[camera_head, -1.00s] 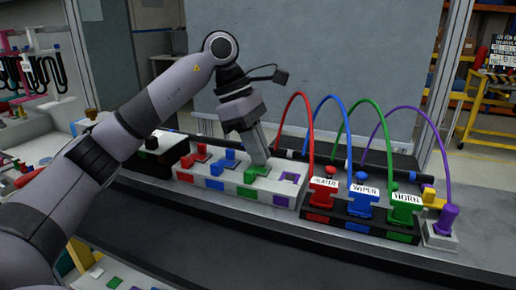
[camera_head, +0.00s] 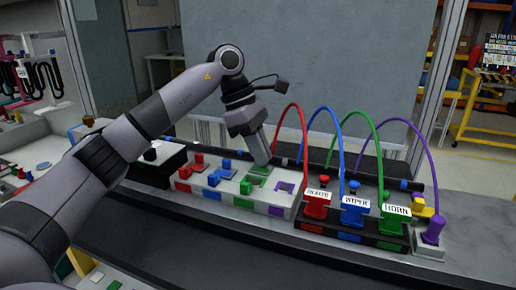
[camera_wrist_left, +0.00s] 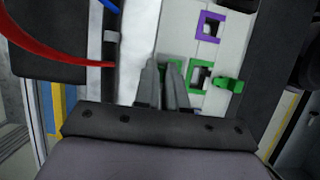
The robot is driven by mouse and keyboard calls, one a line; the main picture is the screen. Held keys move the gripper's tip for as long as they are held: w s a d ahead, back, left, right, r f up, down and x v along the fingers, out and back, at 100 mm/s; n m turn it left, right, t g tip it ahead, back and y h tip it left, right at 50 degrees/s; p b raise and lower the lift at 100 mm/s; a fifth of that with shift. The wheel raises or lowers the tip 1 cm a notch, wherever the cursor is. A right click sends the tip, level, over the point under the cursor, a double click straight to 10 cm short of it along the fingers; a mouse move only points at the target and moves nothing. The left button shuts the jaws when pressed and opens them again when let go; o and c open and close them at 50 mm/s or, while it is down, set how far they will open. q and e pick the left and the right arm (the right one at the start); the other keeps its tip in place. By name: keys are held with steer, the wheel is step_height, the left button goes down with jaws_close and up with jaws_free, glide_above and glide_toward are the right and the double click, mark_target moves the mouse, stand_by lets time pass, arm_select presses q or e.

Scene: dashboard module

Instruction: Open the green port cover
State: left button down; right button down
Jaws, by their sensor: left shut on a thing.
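The white port module (camera_head: 230,198) holds red, blue, green and purple ports in a row. My left gripper (camera_head: 264,163) points down at the rear of the green port. Its fingers (camera_wrist_left: 165,85) are shut on the green port cover (camera_head: 260,170), whose green also shows between them in the wrist view (camera_wrist_left: 171,65). Beside the cover, the wrist view shows the hollow green port frame (camera_wrist_left: 200,76), with a green tab (camera_wrist_left: 231,85) on its far side from the fingers. The fingers partly hide the cover. My right gripper is not in view.
The purple port (camera_head: 285,187) is an open frame. Right of the module stand red (camera_head: 317,203), blue (camera_head: 354,209) and green (camera_head: 394,218) labelled connectors with arching cables, and a purple plug (camera_head: 434,230). The dark bench front is clear.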

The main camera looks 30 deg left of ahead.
mark_target(248, 165)
arm_select(q)
steer(key=shift+r, duration=0.1)
steer(key=c, duration=1.2)
jaws_free()
steer(key=v, duration=0.7)
steer(key=shift+s, duration=0.1)
